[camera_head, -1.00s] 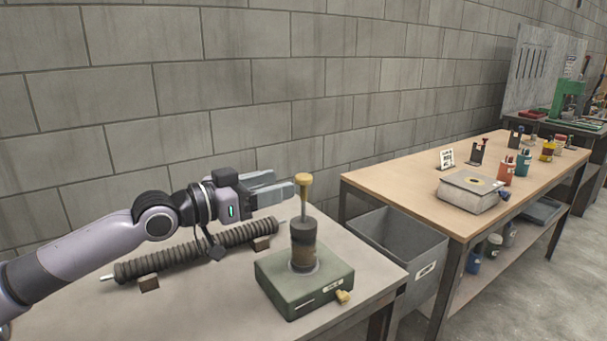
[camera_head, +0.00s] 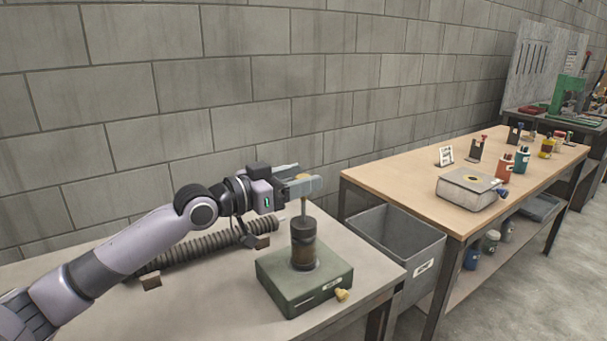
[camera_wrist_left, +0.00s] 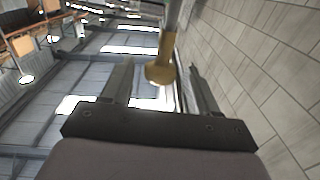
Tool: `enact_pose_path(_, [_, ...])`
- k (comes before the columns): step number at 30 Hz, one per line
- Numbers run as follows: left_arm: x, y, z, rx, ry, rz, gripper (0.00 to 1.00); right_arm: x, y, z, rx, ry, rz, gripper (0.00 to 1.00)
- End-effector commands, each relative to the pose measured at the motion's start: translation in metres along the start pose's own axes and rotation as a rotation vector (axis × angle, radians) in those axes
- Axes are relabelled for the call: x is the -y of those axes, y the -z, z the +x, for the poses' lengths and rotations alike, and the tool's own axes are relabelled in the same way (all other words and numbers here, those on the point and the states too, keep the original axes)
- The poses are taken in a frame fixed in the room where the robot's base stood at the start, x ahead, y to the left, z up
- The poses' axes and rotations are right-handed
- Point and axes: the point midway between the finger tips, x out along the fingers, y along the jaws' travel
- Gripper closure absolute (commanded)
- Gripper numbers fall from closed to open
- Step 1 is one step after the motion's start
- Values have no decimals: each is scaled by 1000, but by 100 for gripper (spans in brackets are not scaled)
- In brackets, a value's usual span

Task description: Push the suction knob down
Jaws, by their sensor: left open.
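The suction knob is a yellow cap, seen in the left wrist view (camera_wrist_left: 159,72) between my two spread fingers. In the head view the fingers of my left gripper (camera_head: 305,184) hide most of it. Its thin rod (camera_head: 303,208) rises from a dark upright cylinder (camera_head: 304,243) on a green box (camera_head: 327,289). My left gripper is open, level with the knob, with its fingers on either side of it. I cannot tell whether they touch it. My right gripper is not in view.
A ribbed dark tube (camera_head: 190,250) lies on small blocks on the near table (camera_head: 215,305), behind my left arm. A grey bin (camera_head: 398,237) stands right of this table. A wooden bench (camera_head: 400,178) with several bottles and a grey box (camera_head: 468,190) is farther right.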

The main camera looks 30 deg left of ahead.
Motion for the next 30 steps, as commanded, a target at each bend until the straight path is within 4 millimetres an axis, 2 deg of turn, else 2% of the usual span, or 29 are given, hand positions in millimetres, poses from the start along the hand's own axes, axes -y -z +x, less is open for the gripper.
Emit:
enact_pose_path(6, [-1, 1, 11, -1, -1, 1, 41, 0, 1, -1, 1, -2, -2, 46])
enact_pose_path(16, [-1, 0, 12, 1, -2, 2, 41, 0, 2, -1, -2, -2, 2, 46])
enact_pose_path(21, [-1, 0, 12, 1, -2, 1, 96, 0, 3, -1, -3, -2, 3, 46])
enact_pose_path(22, [-1, 0, 12, 1, -2, 1, 100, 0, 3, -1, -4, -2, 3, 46])
enact_pose_path(26, [-1, -1, 12, 1, -2, 1, 100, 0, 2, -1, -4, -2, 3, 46])
enact_pose_path(30, [-1, -13, 12, 3, -2, 2, 100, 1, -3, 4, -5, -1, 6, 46])
